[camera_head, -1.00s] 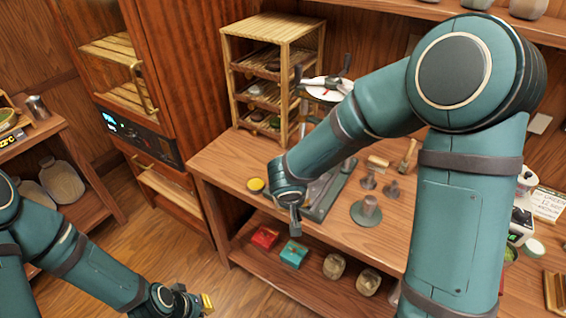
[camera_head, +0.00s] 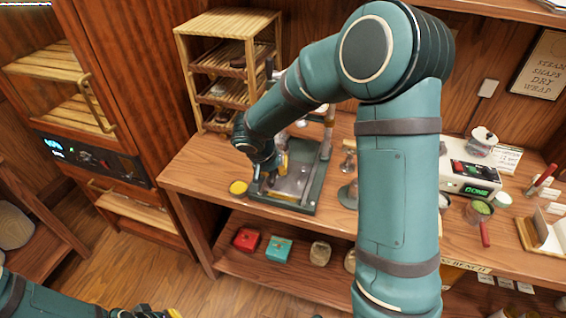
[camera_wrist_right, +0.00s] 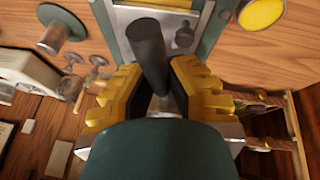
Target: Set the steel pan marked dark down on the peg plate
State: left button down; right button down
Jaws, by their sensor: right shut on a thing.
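My right gripper (camera_head: 268,178) is over the left part of a green-framed base (camera_head: 308,207) with grey metal on top, on the bench. In the right wrist view its yellow fingers (camera_wrist_right: 160,88) are shut on a dark cylindrical handle (camera_wrist_right: 147,45). Shiny metal shows just below the handle; whether it is the steel pan is unclear. A dark knob (camera_wrist_right: 183,38) stands on the base beside it. I cannot read a "dark" mark anywhere, nor tell surely which thing is the peg plate. My left gripper (camera_head: 158,313) is cut off by the bottom edge.
A yellow round dish (camera_head: 238,188) is left of the base. A slatted wooden rack (camera_head: 205,70) stands behind. A machine reading DONE (camera_head: 470,178) and a red-handled cup (camera_head: 479,210) are farther right.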

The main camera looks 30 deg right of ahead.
jog(key=shift+w+d+f+m+g+b, duration=0.1)
jog(key=shift+d+f+m+g+b, duration=0.5)
jog(key=shift+d+f+m, duration=0.8)
jog(key=shift+d+f+n+b, duration=0.2)
jog(key=shift+f+n+b, duration=0.1)
jog(key=shift+f+b, duration=0.8)
jog(key=shift+r, duration=0.1)
jog(key=shift+b, duration=0.55)
jog(key=shift+f+b, duration=0.8)
jog(key=shift+b, duration=0.2)
